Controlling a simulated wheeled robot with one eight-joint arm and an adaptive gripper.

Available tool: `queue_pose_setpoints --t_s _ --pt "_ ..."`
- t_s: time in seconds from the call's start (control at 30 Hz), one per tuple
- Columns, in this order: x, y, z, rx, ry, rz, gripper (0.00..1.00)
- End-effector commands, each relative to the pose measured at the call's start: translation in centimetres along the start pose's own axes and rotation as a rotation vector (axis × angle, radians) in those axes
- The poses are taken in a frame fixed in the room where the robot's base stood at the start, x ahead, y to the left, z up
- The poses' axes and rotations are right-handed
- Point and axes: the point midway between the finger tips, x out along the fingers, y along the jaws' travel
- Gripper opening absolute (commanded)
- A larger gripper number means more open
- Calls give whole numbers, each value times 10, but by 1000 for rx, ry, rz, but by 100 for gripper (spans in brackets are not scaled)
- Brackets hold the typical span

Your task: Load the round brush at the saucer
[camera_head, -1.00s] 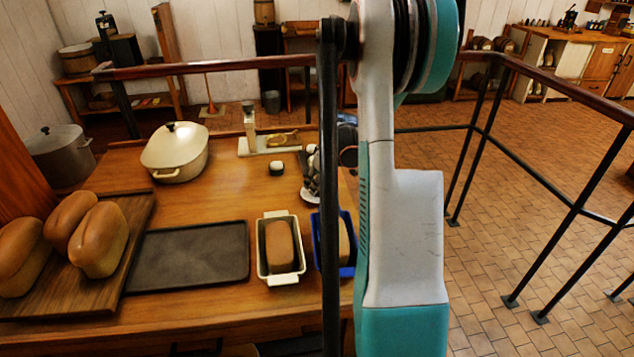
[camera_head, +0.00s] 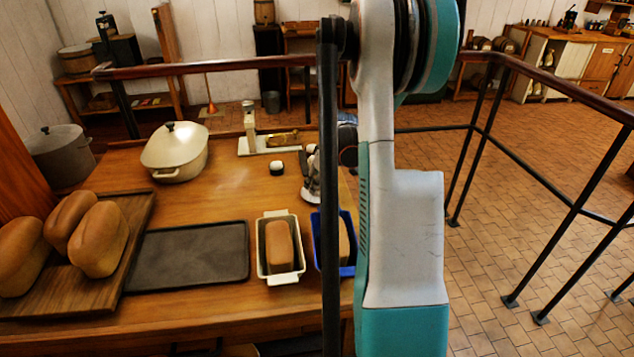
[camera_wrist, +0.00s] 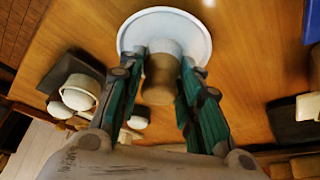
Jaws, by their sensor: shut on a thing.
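In the wrist view my gripper (camera_wrist: 163,66) is shut on a short tan-and-brown cylinder, the round brush (camera_wrist: 160,85). The brush stands between the two teal fingers. A round white saucer (camera_wrist: 137,24) lies behind the brush and fingertips, on the wooden table. The brush overlaps the saucer's lower middle; I cannot tell whether they touch. In the head view my gripper (camera_head: 313,178) is low over the table's right part, partly hidden by a black post and my arm. The brush is not distinguishable there.
A loaf tin (camera_head: 262,268) and a blue loaf tin (camera_head: 348,270) stand in front of the gripper. A small white-topped pot (camera_head: 276,168), scale (camera_head: 250,146) and lidded casserole (camera_head: 176,152) are left and behind. A dark tray (camera_head: 190,255) lies front left.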

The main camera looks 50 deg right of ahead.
Motion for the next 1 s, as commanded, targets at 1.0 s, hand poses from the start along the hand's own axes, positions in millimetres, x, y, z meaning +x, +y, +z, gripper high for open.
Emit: queue_pose_setpoints --t_s 1.0 --pt "-46 0 -19 0 -1 0 13"
